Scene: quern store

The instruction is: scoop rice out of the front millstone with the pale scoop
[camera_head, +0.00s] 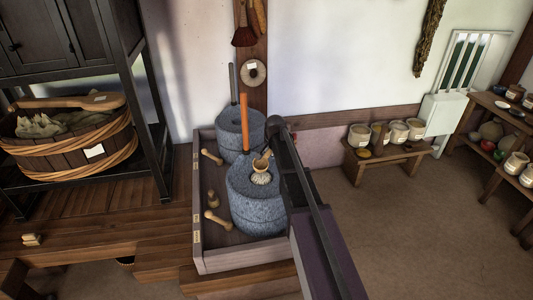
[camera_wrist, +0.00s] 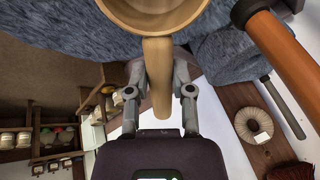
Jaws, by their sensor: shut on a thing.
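My gripper (camera_wrist: 160,90) is shut on the handle of the pale scoop (camera_wrist: 157,62) in the wrist view, with the handle between its fingers. In the head view the scoop (camera_head: 261,179) is at the top opening of the front millstone (camera_head: 262,212), its bowl over the rice (camera_head: 259,180). The front millstone is speckled grey stone and also shows in the wrist view (camera_wrist: 60,40). I cannot tell whether the scoop touches the rice or holds any. The rear millstone (camera_head: 229,135) stands behind, with an orange upright handle (camera_head: 245,122) near it.
Both millstones stand in a wooden tray (camera_head: 197,225). Wooden pieces (camera_head: 212,157) lie along its left side. A wooden tub (camera_head: 85,145) is on the left. A low bench with jars (camera_head: 385,150) and shelves are on the right. The floor between is clear.

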